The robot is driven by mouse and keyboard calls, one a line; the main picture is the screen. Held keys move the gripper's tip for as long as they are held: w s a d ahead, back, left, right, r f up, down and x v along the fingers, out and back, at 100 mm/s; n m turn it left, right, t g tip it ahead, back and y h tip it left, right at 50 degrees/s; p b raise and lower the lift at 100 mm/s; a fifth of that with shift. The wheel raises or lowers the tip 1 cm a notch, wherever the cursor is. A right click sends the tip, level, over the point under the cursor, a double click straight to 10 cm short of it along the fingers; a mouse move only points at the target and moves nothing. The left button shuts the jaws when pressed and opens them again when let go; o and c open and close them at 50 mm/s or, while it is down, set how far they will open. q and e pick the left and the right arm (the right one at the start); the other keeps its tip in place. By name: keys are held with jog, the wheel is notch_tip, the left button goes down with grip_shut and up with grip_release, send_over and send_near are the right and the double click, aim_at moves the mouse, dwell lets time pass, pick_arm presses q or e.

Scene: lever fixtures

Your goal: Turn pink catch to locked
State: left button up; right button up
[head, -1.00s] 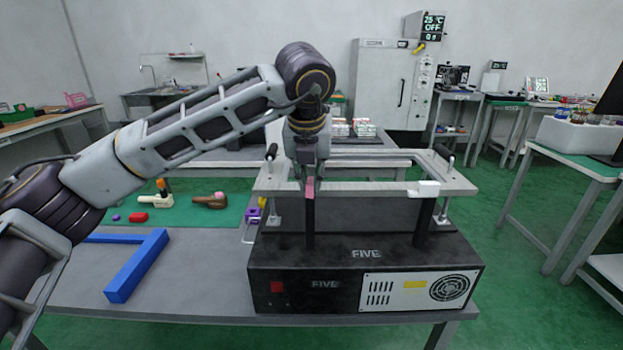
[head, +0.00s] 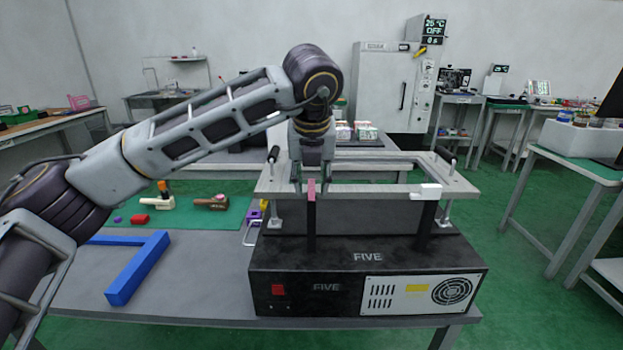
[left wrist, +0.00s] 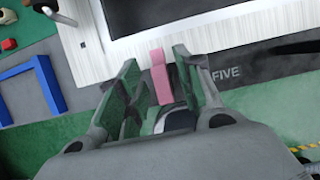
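The pink catch (head: 311,190) is a small upright block at the front left edge of the light metal frame (head: 372,189) on top of the black machine. My left gripper (head: 312,187) is open, with one finger to each side of the catch. In the left wrist view the pink catch (left wrist: 159,76) stands between the two spread green-lit fingers (left wrist: 155,60), with a gap visible on both sides. I cannot tell how deep the catch sits between the fingers. My right gripper is not in view.
The black machine (head: 330,290) stands on the grey table. A white block (head: 430,191) sits at the frame's front right. Black-handled posts (head: 272,155) rise at the frame's sides. A blue angled bar (head: 137,269) and a green mat (head: 180,215) with small objects lie left.

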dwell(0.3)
pick_arm(q)
jog(key=v, duration=1.2)
jog(key=shift+s+f, duration=0.1)
jog(key=shift+s, duration=0.05)
dwell(0.3)
